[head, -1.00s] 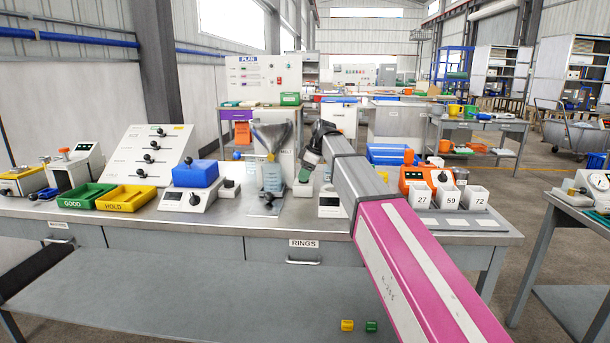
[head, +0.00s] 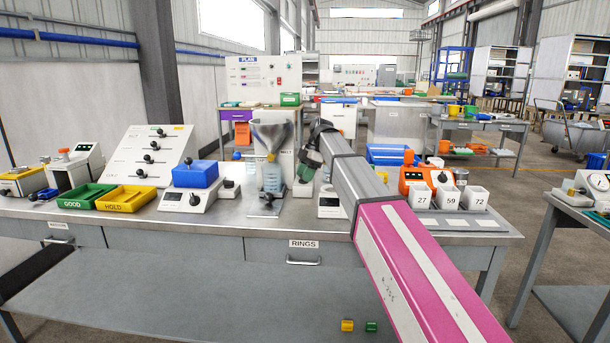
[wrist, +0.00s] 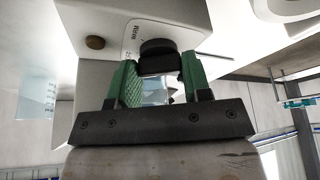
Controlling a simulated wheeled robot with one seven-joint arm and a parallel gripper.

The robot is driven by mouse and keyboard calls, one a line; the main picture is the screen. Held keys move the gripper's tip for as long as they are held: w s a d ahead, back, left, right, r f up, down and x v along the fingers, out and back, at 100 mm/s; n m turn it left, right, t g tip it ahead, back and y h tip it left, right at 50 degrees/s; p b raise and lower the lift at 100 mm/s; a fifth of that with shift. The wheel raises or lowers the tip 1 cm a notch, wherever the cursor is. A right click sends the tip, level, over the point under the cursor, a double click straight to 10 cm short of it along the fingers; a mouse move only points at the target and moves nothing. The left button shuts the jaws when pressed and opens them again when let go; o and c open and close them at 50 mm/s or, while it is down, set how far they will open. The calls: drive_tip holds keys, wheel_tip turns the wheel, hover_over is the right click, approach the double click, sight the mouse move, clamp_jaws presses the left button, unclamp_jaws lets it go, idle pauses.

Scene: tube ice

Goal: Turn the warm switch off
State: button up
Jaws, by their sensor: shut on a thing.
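In the head view my gripper (head: 307,165) is small and partly hidden by my own arm, close to the pale housing (head: 303,188) beside the clear funnel stand. The knob cannot be made out there.
The funnel stand (head: 270,165) is just left of my gripper. A white scale with a blue tray (head: 195,174), a green tray (head: 86,197) and a yellow tray (head: 125,199) stand further left. An orange machine (head: 412,180) and numbered white cups (head: 447,198) are at right.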

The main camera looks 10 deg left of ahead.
idle(0.4)
drive_tip(key=o, duration=0.9)
drive_tip(key=v, duration=1)
drive_tip(key=shift+d+r, duration=0.1)
drive_tip(key=shift+r, duration=0.3)
